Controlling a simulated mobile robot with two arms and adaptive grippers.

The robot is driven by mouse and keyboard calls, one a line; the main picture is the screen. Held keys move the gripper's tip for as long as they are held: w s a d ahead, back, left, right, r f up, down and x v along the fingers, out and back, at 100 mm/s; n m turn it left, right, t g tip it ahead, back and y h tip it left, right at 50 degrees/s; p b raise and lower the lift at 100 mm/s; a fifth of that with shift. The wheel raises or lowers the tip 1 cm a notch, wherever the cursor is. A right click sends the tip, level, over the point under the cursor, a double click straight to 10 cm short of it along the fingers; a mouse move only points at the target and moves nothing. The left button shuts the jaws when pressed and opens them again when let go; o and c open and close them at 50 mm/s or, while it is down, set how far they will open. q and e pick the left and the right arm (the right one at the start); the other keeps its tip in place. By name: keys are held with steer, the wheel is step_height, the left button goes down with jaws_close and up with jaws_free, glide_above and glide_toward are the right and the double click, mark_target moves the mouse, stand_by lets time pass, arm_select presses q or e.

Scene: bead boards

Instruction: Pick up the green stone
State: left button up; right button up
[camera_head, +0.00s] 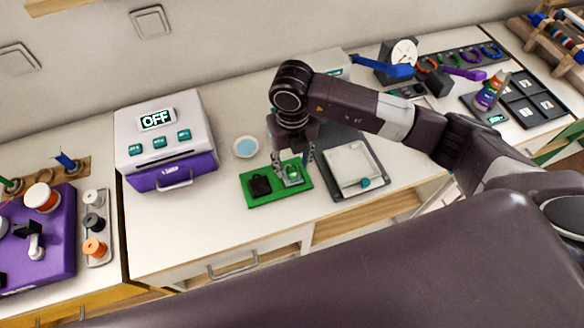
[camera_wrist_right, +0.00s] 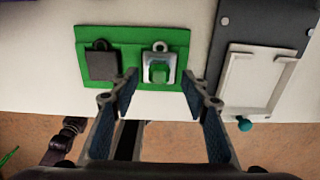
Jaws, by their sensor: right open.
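The green stone (camera_head: 292,172) sits on a silver square pendant plate (camera_head: 295,181) on the right part of a green board (camera_head: 263,198). In the right wrist view the stone (camera_wrist_right: 159,72) shows on its silver plate, just beyond and between the fingertips. My right gripper (camera_wrist_right: 158,82) is open and empty, pointing down over the board; in the head view its fingers (camera_head: 293,166) are on either side of the stone. I cannot tell whether they touch anything. My left gripper is not in view.
A dark square pendant (camera_wrist_right: 102,65) lies left of the stone on the same board. A dark panel with a white tray (camera_head: 352,168) is to the right. A light blue disc (camera_head: 246,147) lies behind the board. A white and purple machine reading OFF (camera_head: 160,120) stands to the left.

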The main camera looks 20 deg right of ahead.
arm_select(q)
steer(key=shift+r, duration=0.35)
arm_select(e)
steer(key=shift+f, duration=1.1)
steer(key=c, duration=1.1)
steer(key=shift+a+r, duration=0.1)
steer(key=shift+r, duration=0.05)
